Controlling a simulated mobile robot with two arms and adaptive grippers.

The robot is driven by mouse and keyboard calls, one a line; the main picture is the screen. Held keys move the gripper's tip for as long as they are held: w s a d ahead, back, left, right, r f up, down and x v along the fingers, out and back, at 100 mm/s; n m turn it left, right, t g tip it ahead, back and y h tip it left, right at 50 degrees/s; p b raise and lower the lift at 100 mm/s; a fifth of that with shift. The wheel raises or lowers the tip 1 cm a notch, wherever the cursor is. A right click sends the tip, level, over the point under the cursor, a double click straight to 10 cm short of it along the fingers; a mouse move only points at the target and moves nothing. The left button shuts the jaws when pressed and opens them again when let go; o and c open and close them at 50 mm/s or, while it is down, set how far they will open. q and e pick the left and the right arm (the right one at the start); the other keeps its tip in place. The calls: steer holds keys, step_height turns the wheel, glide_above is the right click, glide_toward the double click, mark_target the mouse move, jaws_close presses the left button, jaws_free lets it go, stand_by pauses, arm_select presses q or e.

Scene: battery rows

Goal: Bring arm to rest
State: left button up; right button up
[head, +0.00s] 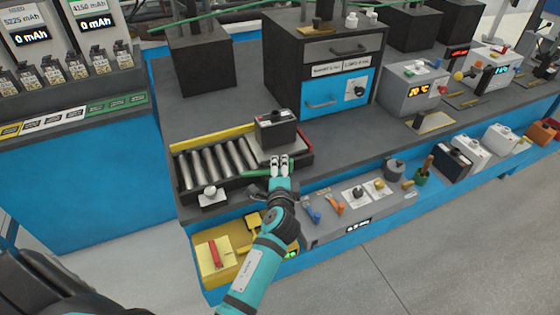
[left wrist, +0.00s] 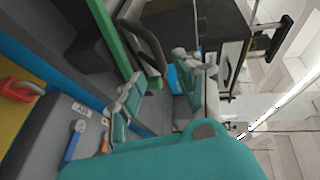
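My left arm, teal with dark joints, reaches up from the bottom of the head view. Its left gripper (head: 279,161) is at the front right end of the roller conveyor (head: 210,167), just in front of a dark grey battery block (head: 276,130). In the left wrist view the two fingers of the left gripper (left wrist: 155,75) stand apart with nothing held between them. A green bar (left wrist: 113,38) and a dark curved handle (left wrist: 145,45) show beyond them. My right gripper is in neither view.
A black and blue cabinet (head: 337,90) stands behind the conveyor. A grey control panel (head: 345,210) with levers and knobs lies along the bench front, with a yellow panel with a red lever (head: 215,255) below left. Open floor (head: 440,250) lies at the right front.

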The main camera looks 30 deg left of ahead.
arm_select(q)
steer(key=v, duration=0.2)
steer(key=shift+s+d, duration=0.1)
steer(key=shift+s, duration=0.1)
